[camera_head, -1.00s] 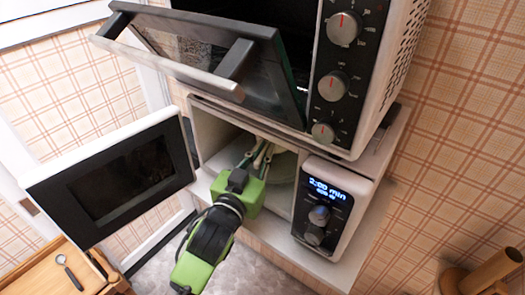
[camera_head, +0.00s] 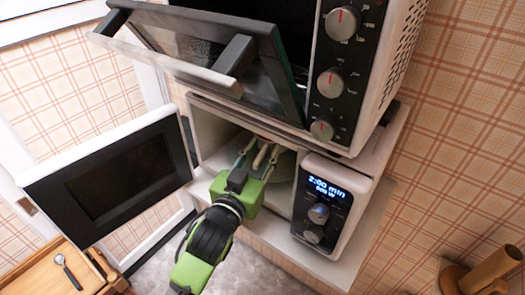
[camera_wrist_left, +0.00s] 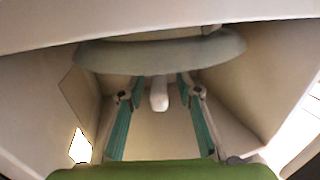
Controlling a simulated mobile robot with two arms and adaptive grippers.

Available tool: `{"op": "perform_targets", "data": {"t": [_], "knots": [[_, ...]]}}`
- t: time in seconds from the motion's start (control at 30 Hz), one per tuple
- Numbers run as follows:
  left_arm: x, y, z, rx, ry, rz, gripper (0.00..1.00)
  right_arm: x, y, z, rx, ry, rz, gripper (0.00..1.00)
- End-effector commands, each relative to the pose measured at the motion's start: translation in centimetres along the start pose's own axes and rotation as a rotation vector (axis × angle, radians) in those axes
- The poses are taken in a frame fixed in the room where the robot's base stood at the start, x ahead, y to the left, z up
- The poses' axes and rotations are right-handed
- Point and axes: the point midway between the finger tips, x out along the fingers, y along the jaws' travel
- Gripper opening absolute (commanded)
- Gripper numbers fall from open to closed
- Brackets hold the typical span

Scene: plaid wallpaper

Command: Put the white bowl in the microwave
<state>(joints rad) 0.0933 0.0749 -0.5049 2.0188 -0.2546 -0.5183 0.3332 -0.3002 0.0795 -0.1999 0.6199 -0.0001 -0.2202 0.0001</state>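The microwave (camera_head: 225,103) stands open, its dark-windowed door (camera_head: 110,180) swung out to the left. My left gripper (camera_head: 259,160) reaches into its cavity. In the left wrist view the two teal fingers of the gripper (camera_wrist_left: 157,100) are spread apart. A small pale rounded piece (camera_wrist_left: 158,98) lies between them, with a gap on each side. Beyond it is a wide pale round thing with a thick rim (camera_wrist_left: 160,54), which looks like the white bowl, though I cannot tell it surely from a turntable. In the head view the fingers partly hide the inside. My right gripper is not in view.
An oven (camera_head: 375,70) stands above the microwave, its glass door (camera_head: 205,52) hanging open over my arm. The microwave's control panel (camera_head: 322,208) bounds the opening on the right.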

Motion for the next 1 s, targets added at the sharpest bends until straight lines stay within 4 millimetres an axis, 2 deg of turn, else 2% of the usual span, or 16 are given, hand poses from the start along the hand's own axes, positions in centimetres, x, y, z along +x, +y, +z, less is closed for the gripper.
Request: {"op": "perform_targets", "data": {"t": [0.37, 0.47, 0.8, 1.0], "knots": [[-0.6, 0.0, 0.3, -0.001, -0.007, -0.001, 0.31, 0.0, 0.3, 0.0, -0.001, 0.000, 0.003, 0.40], [-1.9, 0.0, 0.3, -0.001, -0.007, 0.000, 0.31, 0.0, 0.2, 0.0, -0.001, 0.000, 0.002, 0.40], [-8.7, 0.0, 0.2, -0.002, -0.006, 0.000, 0.31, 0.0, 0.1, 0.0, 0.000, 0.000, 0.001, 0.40], [-11.2, 0.0, 0.1, 0.000, -0.003, -0.001, 0.31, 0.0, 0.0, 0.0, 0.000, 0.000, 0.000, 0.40]]}}
